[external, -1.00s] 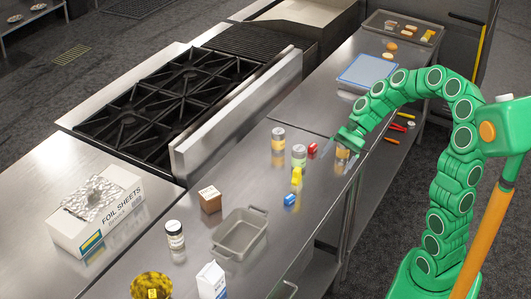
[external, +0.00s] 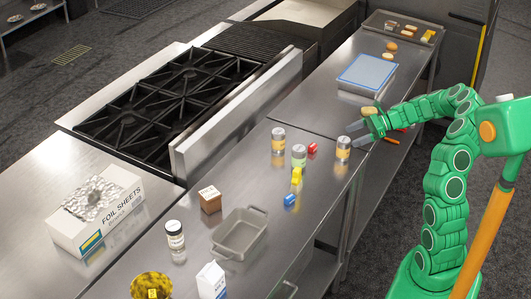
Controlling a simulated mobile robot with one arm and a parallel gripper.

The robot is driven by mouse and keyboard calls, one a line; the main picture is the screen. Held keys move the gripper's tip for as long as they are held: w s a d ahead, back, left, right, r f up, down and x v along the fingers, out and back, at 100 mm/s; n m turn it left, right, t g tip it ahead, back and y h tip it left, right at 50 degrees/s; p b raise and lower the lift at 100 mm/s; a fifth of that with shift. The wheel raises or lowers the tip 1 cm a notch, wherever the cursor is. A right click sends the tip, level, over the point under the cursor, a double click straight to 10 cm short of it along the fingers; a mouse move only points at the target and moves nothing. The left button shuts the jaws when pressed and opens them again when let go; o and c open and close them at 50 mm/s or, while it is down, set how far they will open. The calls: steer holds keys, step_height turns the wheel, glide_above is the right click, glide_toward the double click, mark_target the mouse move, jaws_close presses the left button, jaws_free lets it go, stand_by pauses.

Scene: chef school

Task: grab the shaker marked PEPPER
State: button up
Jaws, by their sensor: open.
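A red item (external: 312,148), a yellow item (external: 296,175) and a blue item (external: 290,200) lie near the shakers. A grey pan (external: 240,235), brown box (external: 210,200) and milk carton (external: 211,281) stand in front. A blue-edged board (external: 367,72) lies behind.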

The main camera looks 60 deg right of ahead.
mark_target(346, 139)
steer(key=shift+f+x, duration=0.15)
steer(key=shift+x, duration=1.55)
steer(key=shift+f+x, duration=0.15)
steer(key=shift+x, duration=1.6)
steer(key=shift+d, duration=0.2)
steer(key=c, duration=1.2)
